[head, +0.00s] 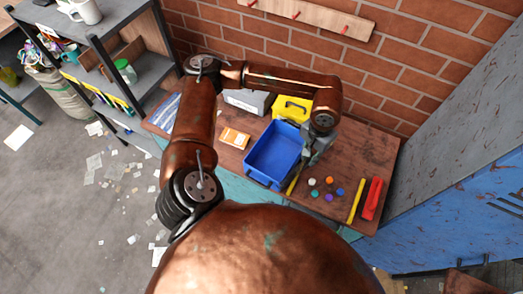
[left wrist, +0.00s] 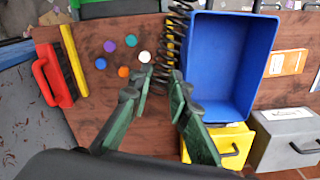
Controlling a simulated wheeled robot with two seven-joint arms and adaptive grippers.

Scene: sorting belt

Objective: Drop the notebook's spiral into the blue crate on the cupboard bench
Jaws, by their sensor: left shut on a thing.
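The notebook's spiral (left wrist: 174,40) is a row of black coils in the left wrist view, and its near end lies between the green fingertips of my left gripper (left wrist: 161,76). The left gripper is shut on it, just beside the blue crate (left wrist: 216,60). In the head view the blue crate (head: 270,157) stands open on the wooden bench (head: 365,150), and the left gripper (head: 312,152) hangs at its right side. The spiral is hard to make out there. The crate's visible floor is bare. My right gripper is not in view.
Several coloured discs (head: 314,194), a yellow bar (head: 356,200) and a red-handled item (head: 372,198) lie to the right. A yellow case (head: 291,108), grey case (head: 247,101) and orange box (head: 234,138) stand behind or left of the crate. A brick wall is behind the bench.

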